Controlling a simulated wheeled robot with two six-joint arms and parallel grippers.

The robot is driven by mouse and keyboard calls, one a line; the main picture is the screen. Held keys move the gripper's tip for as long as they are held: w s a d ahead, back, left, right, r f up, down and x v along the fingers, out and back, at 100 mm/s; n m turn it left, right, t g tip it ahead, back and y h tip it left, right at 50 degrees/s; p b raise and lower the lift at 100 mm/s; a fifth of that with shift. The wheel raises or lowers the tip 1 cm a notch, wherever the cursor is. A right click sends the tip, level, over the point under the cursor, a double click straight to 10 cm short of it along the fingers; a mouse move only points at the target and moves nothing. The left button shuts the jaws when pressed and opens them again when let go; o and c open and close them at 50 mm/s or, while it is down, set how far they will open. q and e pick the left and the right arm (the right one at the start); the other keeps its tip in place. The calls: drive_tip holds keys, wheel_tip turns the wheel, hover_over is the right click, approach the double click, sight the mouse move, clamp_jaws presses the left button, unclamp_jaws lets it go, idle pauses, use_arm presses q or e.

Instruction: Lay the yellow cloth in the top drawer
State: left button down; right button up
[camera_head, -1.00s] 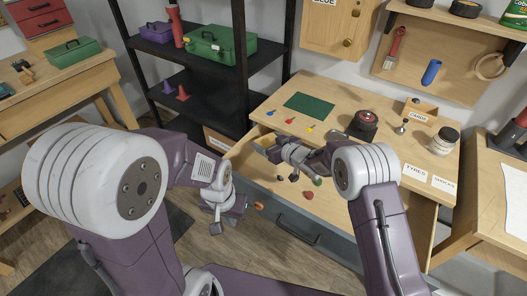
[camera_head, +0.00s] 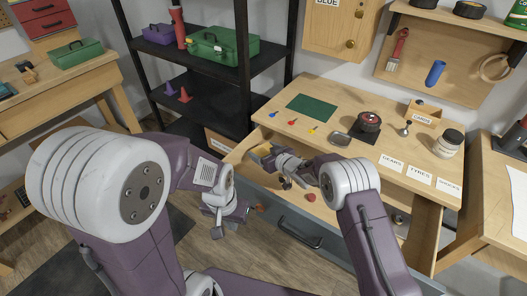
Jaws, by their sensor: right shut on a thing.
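The top drawer (camera_head: 258,177) of the wooden bench is pulled open, with its grey front and dark handle facing me. My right gripper (camera_head: 268,156) is over the far left part of the drawer, shut on the yellow cloth (camera_head: 262,149). Only a small bunched yellow patch of the cloth shows at the fingertips. I cannot tell whether it touches the drawer floor. My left gripper (camera_head: 226,221) hangs in front of the drawer's left end, apart from the cloth. Its fingers are too small and turned to read.
A few small dark and red pieces (camera_head: 310,197) lie in the drawer. A black shelf (camera_head: 190,60) stands at the back left.

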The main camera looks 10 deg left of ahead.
drive_tip(key=shift+f+b, duration=0.3)
drive_tip(key=shift+f, duration=0.25)
drive_tip(key=o, duration=1.3)
drive_tip(key=shift+r+p, duration=0.3)
drive_tip(key=shift+r, duration=0.05)
drive_tip(key=shift+r+p, duration=0.55)
drive_tip(key=shift+r, duration=0.15)
drive_tip(key=v, duration=1.1)
drive_tip(key=shift+s+d+f+p, duration=0.15)
drive_tip(key=shift+s+d+p, duration=0.15)
drive_tip(key=shift+d, duration=0.05)
